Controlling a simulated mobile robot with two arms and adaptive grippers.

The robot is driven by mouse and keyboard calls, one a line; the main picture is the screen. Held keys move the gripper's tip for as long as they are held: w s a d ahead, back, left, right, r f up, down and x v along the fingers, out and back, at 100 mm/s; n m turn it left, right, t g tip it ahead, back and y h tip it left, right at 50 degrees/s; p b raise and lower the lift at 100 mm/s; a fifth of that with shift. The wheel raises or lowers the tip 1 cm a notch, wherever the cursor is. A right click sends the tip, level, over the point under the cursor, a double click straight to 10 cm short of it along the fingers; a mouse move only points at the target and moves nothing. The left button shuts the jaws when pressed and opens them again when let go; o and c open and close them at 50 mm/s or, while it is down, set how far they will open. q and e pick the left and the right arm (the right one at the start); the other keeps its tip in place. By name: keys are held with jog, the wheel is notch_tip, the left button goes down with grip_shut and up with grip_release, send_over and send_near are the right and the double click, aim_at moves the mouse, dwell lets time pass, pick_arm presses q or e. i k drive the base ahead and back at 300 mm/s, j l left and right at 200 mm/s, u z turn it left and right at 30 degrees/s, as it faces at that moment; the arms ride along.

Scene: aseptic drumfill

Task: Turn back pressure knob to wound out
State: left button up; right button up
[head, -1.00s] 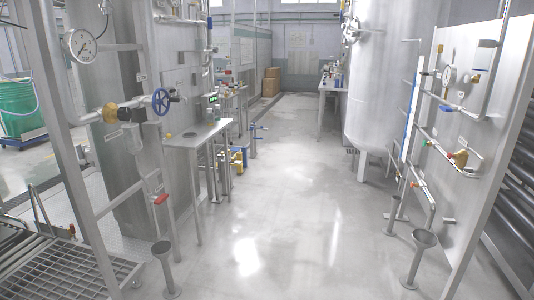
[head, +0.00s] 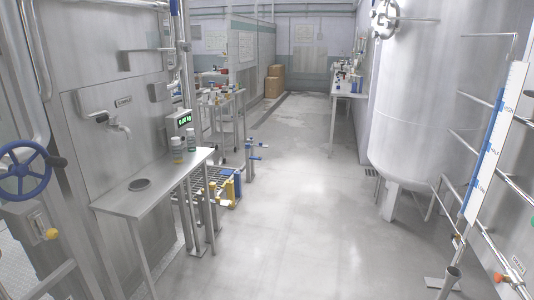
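I cannot tell for certain which part is the back pressure knob. A small yellow knob (head: 52,234) sits on a grey box at the left edge, below a blue handwheel (head: 25,170). An orange-red knob (head: 499,278) sits on pipework at the lower right. No label on these is readable. Neither of my grippers shows in the head view.
A steel side table (head: 150,182) with small bottles and a green-lit display (head: 185,120) stands on the left. A large steel tank (head: 420,110) stands on the right. The middle floor is clear.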

aim_at(187, 46)
jog(key=i, duration=2.65)
